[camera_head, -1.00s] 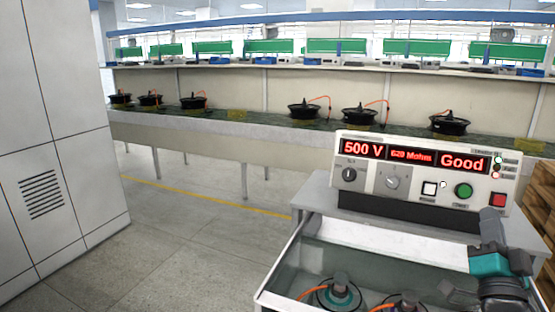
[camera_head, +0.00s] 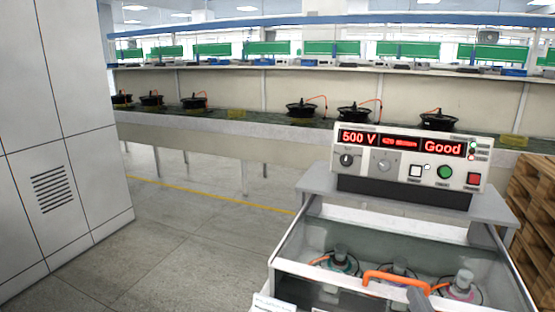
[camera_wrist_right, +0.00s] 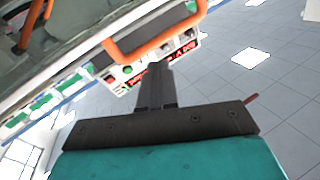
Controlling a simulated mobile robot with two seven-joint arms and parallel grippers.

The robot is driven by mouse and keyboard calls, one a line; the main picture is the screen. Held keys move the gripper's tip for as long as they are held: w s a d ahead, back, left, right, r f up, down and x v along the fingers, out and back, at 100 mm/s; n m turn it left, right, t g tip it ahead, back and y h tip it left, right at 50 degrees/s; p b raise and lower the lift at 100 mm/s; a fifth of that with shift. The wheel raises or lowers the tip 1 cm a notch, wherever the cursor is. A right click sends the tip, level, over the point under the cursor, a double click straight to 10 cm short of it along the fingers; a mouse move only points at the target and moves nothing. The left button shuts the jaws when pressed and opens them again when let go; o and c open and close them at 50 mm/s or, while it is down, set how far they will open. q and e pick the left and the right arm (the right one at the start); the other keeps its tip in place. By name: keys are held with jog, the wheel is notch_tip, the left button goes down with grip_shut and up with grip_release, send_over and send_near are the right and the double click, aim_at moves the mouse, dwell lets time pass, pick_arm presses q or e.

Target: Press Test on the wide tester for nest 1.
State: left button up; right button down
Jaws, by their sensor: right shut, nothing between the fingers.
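The wide tester (camera_head: 383,182) stands on a grey stand in the head view. Its red displays read "500 V" and "Good"; the middle figure is blurred. Its front has a white button (camera_head: 415,171), a green button (camera_head: 445,172) and a red one (camera_head: 473,179); their labels are too small to read. The tester also shows upside down in the right wrist view (camera_wrist_right: 128,78). The fingers also show in the wrist view (camera_wrist_right: 155,75). My left gripper is out of view.
A glass-sided tank (camera_head: 290,262) in front of the tester holds hub motors (camera_head: 463,285) in nests. A wooden pallet stack (camera_head: 530,195) stands at the right and a grey cabinet (camera_head: 60,140) at the left. A long bench (camera_head: 215,130) with several motors runs behind.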

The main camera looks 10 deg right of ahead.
jog(key=s+a+f+n+g+y, duration=0.1)
jog(key=s+a+f, duration=0.1)
jog(key=f, duration=0.1)
jog(key=s+a+f+n+g+y, duration=0.1)
jog(key=s+a+f, duration=0.1)
jog(key=a+f, duration=0.1)
jog(key=s+a+f+n+g, duration=0.1)
jog(key=s+a+f, duration=0.1)
jog(key=f, duration=0.1)
jog(key=shift+a+f+n+y, duration=0.15)
jog(key=shift+f+n+y, duration=0.15)
jog(key=shift+n+y, duration=0.1)
jog(key=s+a+f+n+g+y, duration=0.2)
jog(key=s+a+f+n+g, duration=0.1)
jog(key=s+a+f, duration=0.4)
jog(key=shift+s+a+f+n+g, duration=0.25)
jog(key=shift+s+f+g, duration=0.35)
jog(key=shift+s, duration=0.5)
